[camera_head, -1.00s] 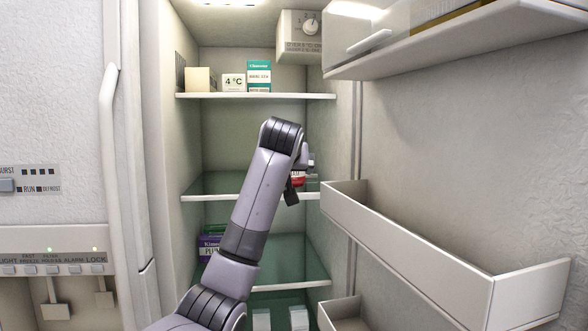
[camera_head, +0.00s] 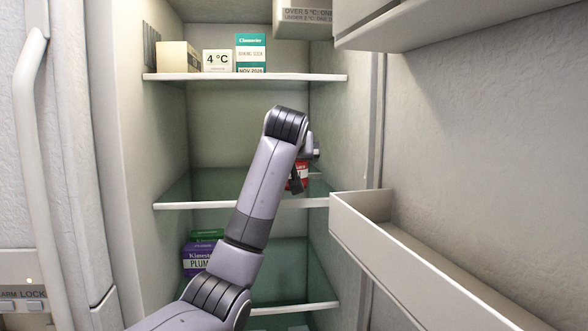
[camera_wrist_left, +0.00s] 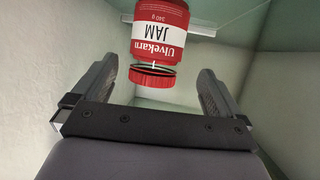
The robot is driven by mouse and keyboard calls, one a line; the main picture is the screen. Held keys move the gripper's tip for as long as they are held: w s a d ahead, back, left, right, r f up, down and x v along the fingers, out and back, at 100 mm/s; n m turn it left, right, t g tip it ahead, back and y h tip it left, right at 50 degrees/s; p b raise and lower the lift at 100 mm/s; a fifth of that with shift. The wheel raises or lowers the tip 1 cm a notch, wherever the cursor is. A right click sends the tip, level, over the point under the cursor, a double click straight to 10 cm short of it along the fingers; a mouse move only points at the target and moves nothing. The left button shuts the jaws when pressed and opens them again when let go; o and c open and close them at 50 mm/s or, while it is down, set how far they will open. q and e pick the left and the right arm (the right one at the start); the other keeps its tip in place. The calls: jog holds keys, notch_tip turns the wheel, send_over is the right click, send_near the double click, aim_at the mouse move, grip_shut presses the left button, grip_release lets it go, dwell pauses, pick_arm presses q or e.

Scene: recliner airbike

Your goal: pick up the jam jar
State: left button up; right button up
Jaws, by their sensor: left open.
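The jam jar (camera_wrist_left: 160,35) has a red and white label and a red lid, and appears upside down in the left wrist view. In the head view the jam jar (camera_head: 302,174) stands on the middle glass shelf (camera_head: 175,193) at its right side, partly hidden by my left arm. My left gripper (camera_wrist_left: 158,84) is open, with a finger on each side of the jar's lid end. The jar is ahead of the fingertips or just between them; I cannot tell if they touch it. In the head view my left gripper (camera_head: 302,170) is mostly hidden behind its wrist. My right gripper is not in view.
The upper shelf (camera_head: 250,78) holds a beige box, a 4 °C display and a teal-white box (camera_head: 251,53). A purple box (camera_head: 196,260) sits on the lower shelf. A door bin (camera_head: 430,270) lies to the right, close to the shelf opening. The middle shelf's left side is clear.

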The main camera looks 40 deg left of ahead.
pick_arm(q)
jog(key=p+x, duration=0.2)
jog(key=x, duration=0.3)
jog(key=shift+w+d+r, duration=0.1)
jog(key=shift+w, duration=0.2)
jog(key=shift+p+x, duration=0.35)
jog(key=shift+x, duration=0.5)
jog(key=c, duration=1.2)
jog(key=shift+c, duration=0.9)
jog(key=shift+s+r, duration=0.1)
